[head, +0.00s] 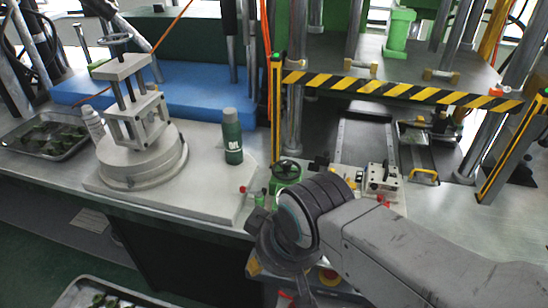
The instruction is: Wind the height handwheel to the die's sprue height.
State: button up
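A dark spoked handwheel (288,168) sits on a green body at the table's front edge, just beyond my wrist. A second, smaller grey handwheel (115,38) tops the screw of a clamp frame at the left. I cannot tell from labels which one sets height. Under that frame is a round grey stepped block (140,160); no sprue is discernible. My arm reaches in from the lower right, and its dark wrist end is in front of the table edge. No contact with either handwheel shows.
A green bottle (232,138) stands on the pale base plate (205,185). A striped barrier (400,90) with yellow posts spans the right side. A small box with knobs (383,178) sits right of the green wheel. Metal trays (45,137) hold green parts.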

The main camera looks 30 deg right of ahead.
aim_at(287, 163)
jog(key=z, duration=1.85)
jog(key=i+l+u, duration=0.1)
jog(key=u, duration=0.4)
jog(key=l+u, duration=0.3)
jog(key=u, duration=0.2)
jog(key=i+l+u, duration=0.1)
jog(key=u, duration=0.35)
jog(key=l, duration=0.1)
